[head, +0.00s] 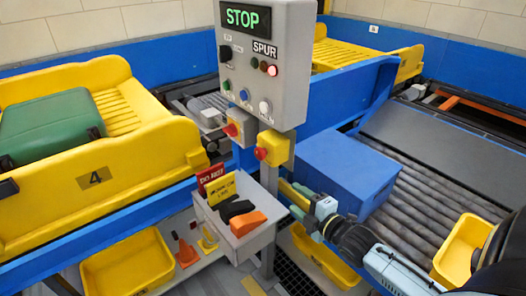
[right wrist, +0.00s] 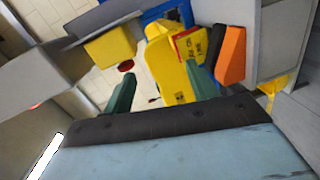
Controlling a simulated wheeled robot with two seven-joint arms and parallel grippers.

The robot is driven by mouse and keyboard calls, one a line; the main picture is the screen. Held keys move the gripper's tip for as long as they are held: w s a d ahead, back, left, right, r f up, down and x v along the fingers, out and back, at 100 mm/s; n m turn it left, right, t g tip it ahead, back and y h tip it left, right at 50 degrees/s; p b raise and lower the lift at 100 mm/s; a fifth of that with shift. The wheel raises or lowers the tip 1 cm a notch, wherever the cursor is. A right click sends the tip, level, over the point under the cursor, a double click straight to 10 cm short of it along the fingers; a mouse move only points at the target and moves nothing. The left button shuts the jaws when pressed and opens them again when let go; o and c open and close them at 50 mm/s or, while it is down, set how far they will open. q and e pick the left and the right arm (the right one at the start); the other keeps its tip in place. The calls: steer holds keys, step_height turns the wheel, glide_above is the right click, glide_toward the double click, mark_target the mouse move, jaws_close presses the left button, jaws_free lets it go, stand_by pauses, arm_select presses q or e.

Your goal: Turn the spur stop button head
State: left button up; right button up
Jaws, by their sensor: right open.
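The yellow stop box (head: 278,147) is on the grey post below the SPUR panel (head: 262,75). Its red button head (head: 260,153) faces left and front. In the right wrist view the yellow box (right wrist: 110,48) and a red button head (right wrist: 126,66) lie beyond the left finger of my gripper (right wrist: 161,86). My left gripper is not in view.
A grey bin (head: 240,240) with tags and black and orange pieces stands in front of the post. A blue box (head: 350,178) is on the rollers close behind my right gripper. A yellow tray (head: 150,190) holds a green suitcase (head: 50,125) at left. The panel's display reads STOP.

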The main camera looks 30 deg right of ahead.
steer(key=n+t+y, duration=0.1)
steer(key=n, duration=0.1)
glide_toward(263, 157)
arm_select(q)
steer(key=shift+s+d+r, duration=0.1)
steer(key=shift+d+r, duration=0.05)
steer(key=shift+d, duration=0.15)
arm_select(e)
steer(key=w, duration=1)
steer(key=shift+w+a+f, duration=0.2)
steer(key=shift+a+f, duration=0.05)
steer(key=shift+a, duration=0.05)
steer(key=shift+c, duration=0.5)
